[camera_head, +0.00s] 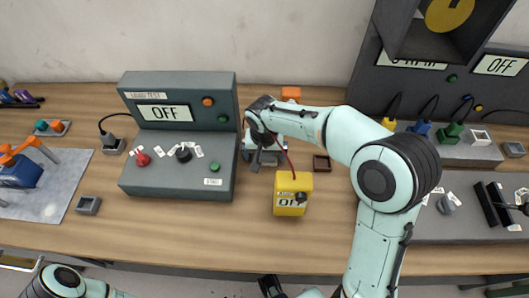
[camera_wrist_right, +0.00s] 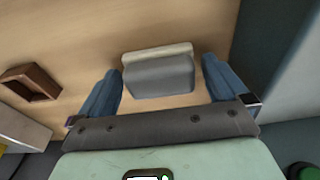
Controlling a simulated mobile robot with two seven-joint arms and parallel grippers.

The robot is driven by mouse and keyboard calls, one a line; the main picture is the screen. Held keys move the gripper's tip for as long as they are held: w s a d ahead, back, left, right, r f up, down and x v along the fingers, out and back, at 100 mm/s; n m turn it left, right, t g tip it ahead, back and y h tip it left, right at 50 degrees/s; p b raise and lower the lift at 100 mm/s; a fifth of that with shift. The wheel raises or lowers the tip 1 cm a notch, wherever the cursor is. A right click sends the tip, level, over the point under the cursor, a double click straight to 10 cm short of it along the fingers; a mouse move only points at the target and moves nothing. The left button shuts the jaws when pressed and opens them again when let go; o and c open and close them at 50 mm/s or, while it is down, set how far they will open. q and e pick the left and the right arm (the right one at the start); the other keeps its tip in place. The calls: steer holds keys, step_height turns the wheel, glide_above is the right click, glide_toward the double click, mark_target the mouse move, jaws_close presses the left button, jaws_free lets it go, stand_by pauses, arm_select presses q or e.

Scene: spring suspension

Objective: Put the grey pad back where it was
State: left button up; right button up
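The grey pad (camera_wrist_right: 158,76) shows in the right wrist view as a small grey block with a pale strip along one long edge. It is over the wooden table between the two blue fingers of my right gripper (camera_wrist_right: 162,88). The fingers are open, with a visible gap on each side of the pad. In the head view my right gripper (camera_head: 265,150) points down between the grey test station and the yellow box, and a small grey patch at its fingers is mostly hidden. My left forearm shows at the bottom left; its gripper is not clearly in view.
The grey test station (camera_head: 180,179) with an OFF display stands left of my right gripper. A yellow box (camera_head: 293,194) is to its front right, and a small brown tray (camera_head: 321,164) to its right, also in the wrist view (camera_wrist_right: 30,82). The table's front is mostly clear.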

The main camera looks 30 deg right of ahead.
mark_target(264, 158)
steer(key=shift+r, duration=0.45)
step_height(264, 158, up, 11)
steer(key=s+p, duration=0.1)
steer(key=shift+s+a+r+p, duration=0.15)
steer(key=shift+s+a+p, duration=0.15)
steer(key=shift+a+p, duration=0.15)
